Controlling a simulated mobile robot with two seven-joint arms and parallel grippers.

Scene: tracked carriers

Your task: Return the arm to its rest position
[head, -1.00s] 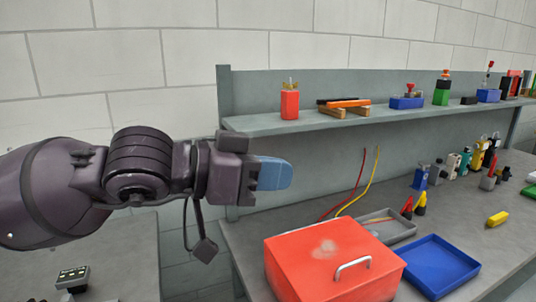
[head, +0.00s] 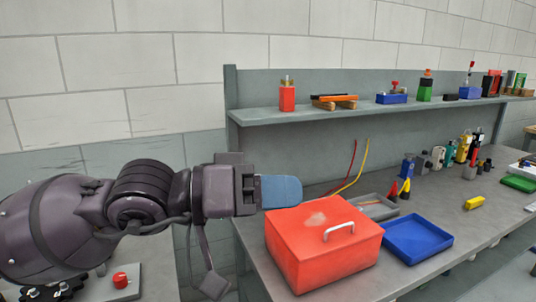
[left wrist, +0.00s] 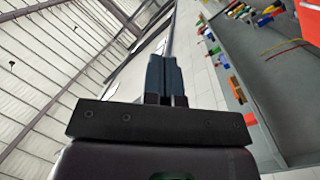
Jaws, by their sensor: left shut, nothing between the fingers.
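My left gripper (head: 281,191) reaches in from the left in the head view, with blue fingers pointing right. It is shut and empty, in front of the workbench's left end, with its tips just above and left of the red box's far edge in the picture. In the left wrist view the gripper's fingers (left wrist: 164,75) lie together with nothing between them. My right gripper is in neither view.
A red box (head: 290,255) with a metal handle stands on the workbench (head: 410,270). Beside it are a blue tray (head: 418,238) and a grey tray (head: 377,210). Above, a shelf (head: 300,114) holds several items. A red button (head: 120,280) sits at lower left.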

